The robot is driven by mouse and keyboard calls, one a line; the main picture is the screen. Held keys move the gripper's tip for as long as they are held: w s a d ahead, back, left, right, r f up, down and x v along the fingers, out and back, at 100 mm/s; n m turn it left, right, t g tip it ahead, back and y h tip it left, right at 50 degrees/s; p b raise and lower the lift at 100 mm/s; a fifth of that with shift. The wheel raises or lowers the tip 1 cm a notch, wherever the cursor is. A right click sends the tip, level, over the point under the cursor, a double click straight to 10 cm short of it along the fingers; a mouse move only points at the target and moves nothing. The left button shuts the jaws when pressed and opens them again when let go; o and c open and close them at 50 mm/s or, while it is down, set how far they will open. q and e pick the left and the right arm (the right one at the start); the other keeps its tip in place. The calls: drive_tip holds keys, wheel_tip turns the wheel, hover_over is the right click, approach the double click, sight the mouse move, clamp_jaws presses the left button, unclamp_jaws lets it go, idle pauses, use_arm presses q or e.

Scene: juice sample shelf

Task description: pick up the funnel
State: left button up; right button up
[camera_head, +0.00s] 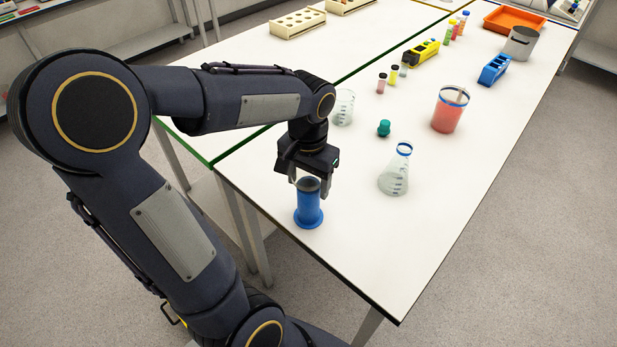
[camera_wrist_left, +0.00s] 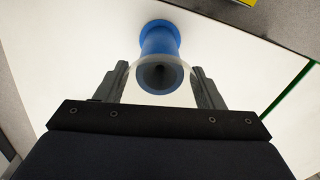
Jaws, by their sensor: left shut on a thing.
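The funnel (camera_head: 308,184) is a clear, pale cone with its wide rim up, at the top of a blue flanged stand (camera_head: 308,214) near the table's left edge. In the left wrist view the funnel's round rim (camera_wrist_left: 136,92) shows between the fingers, with a dark hole in the middle and the blue stand (camera_wrist_left: 160,34) beyond it. My left gripper (camera_head: 312,188) points down and is shut on the funnel, one finger on each side. I cannot tell whether the funnel still rests in the stand. My right gripper is not in view.
Right of the stand are a conical flask (camera_head: 394,178), a beaker of red juice (camera_head: 449,112), a green stopper (camera_head: 384,128) and an empty glass beaker (camera_head: 344,107). Small vials, a yellow rack (camera_head: 421,53) and a blue rack (camera_head: 494,69) stand farther back. The white table's (camera_head: 370,255) front is clear.

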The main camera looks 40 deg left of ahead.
use_arm(q)
drive_tip(key=shift+r, duration=0.15)
drive_tip(key=shift+c, duration=0.3)
drive_tip(key=shift+r, duration=0.2)
drive_tip(key=r, duration=0.3)
drive_tip(key=shift+w+d, duration=0.1)
drive_tip(key=shift+d, duration=0.2)
drive_tip(key=w+d+r+b, duration=0.1)
drive_tip(key=w+d+r, duration=0.2)
drive_tip(key=d+r, duration=0.6)
drive_tip(key=d, duration=0.4)
drive_tip(key=shift+r, duration=0.2)
